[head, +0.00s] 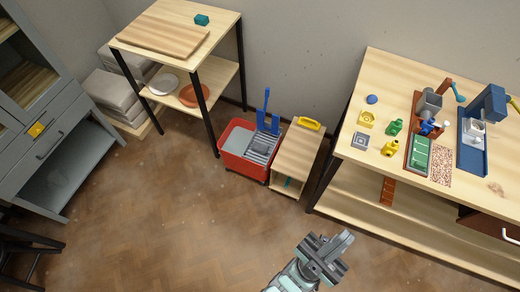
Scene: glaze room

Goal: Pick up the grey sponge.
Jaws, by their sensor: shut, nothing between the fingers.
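I cannot make out a clear grey sponge in the head view. My gripper (332,252) is at the bottom centre, over the brown floor, shut and empty. It is apart from the table and everything on it.
Small yellow and green objects (395,127) stand near the grey block. A red bucket (238,167) and a low wooden stand (297,152) are left of the table. A shelf unit (218,48) and grey cabinet (52,120) stand farther left. The middle floor is clear.

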